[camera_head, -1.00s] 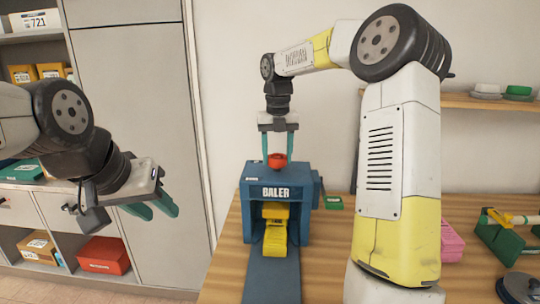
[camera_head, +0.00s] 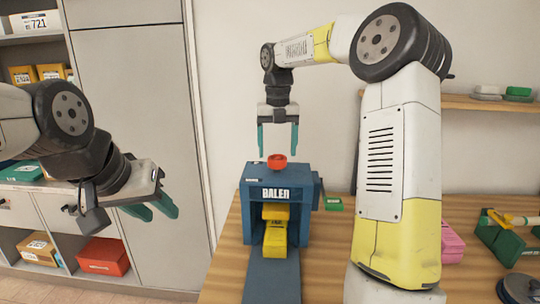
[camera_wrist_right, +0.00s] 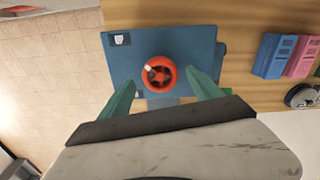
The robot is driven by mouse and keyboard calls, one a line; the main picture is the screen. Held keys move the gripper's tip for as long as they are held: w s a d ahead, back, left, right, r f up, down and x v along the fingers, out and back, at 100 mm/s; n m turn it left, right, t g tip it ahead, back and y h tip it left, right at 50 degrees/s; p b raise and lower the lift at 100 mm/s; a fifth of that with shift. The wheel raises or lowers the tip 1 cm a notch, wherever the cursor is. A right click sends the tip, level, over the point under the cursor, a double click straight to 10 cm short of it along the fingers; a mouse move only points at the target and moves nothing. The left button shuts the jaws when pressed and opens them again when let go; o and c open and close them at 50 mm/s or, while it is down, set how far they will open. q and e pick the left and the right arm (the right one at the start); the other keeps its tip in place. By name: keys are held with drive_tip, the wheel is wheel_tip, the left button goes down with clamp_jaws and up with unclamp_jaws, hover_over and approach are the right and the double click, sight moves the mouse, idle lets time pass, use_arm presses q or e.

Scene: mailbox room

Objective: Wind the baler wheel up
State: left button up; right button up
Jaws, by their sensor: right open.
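The blue baler (camera_head: 280,190) stands on the wooden table with a red wheel (camera_head: 277,162) on its top. In the right wrist view the red wheel (camera_wrist_right: 160,74) shows from above, with spokes and a pale mark on its rim at the upper left. My right gripper (camera_head: 278,153) is open and empty, above the wheel and apart from it. In the right wrist view its teal fingers (camera_wrist_right: 162,92) lie to either side of the wheel. My left gripper (camera_head: 166,210) is open and empty, off to the left of the table.
Yellow blocks (camera_head: 275,230) sit in the baler's front opening above a blue ramp (camera_head: 272,280). A small green box (camera_head: 333,203) lies right of the baler. A pink item (camera_head: 452,243) and a green tool (camera_head: 500,240) are farther right. Shelves with boxes (camera_head: 104,256) stand at the left.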

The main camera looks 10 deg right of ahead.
sight(277, 158)
wheel_tip(277, 158, up, 5)
drive_tip(key=shift+r, duration=0.1)
idle(0.4)
drive_tip(key=shift+s+a+r+m, duration=0.1)
drive_tip(key=shift+s+r+m, duration=0.1)
drive_tip(key=shift+s+m, duration=0.2)
drive_tip(key=s+d+f+m+t+y, duration=0.1)
drive_tip(key=s+f+m+t, duration=0.1)
drive_tip(key=s+m, duration=1.1)
drive_tip(key=s+d+f+m+t+y, duration=0.1)
drive_tip(key=s+f+m+t, duration=0.2)
drive_tip(key=s+m, duration=1)
drive_tip(key=m+t, duration=0.1)
drive_tip(key=m, duration=0.7)
drive_tip(key=shift+s+f, duration=0.15)
drive_tip(key=shift+s, duration=0.15)
